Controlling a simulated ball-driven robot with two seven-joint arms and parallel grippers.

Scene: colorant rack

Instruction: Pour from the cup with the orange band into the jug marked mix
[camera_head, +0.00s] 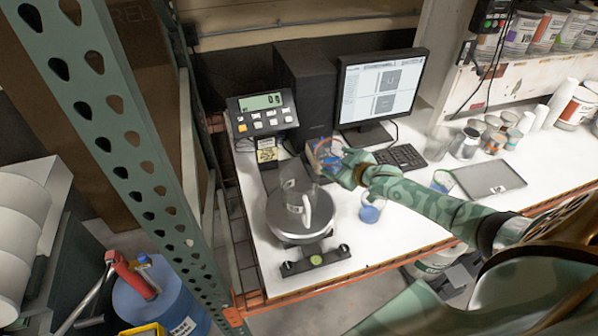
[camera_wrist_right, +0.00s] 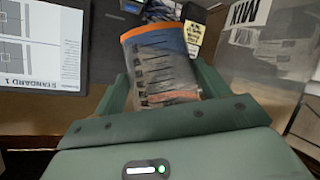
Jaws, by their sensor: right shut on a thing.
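My right gripper (camera_head: 338,163) is shut on the clear cup with the orange band (camera_head: 323,152), holding it above the bench, just behind and to the right of the jug. In the right wrist view the cup (camera_wrist_right: 160,62) sits between the fingers, with the orange band at its rim, dark scale marks and some blue showing. The clear jug (camera_head: 298,198) stands on the round plate of the scale (camera_head: 290,232). Its MIX label shows at the right of the wrist view, on the jug (camera_wrist_right: 270,50). I see no stream between cup and jug. My left gripper is out of view.
A cup with blue contents (camera_head: 371,209) stands right of the scale, below my right arm. A monitor (camera_head: 382,88), keyboard (camera_head: 402,157) and scale display (camera_head: 262,114) are behind. A dark tray (camera_head: 490,181) and several cans and cups are at right. A green rack post stands at left.

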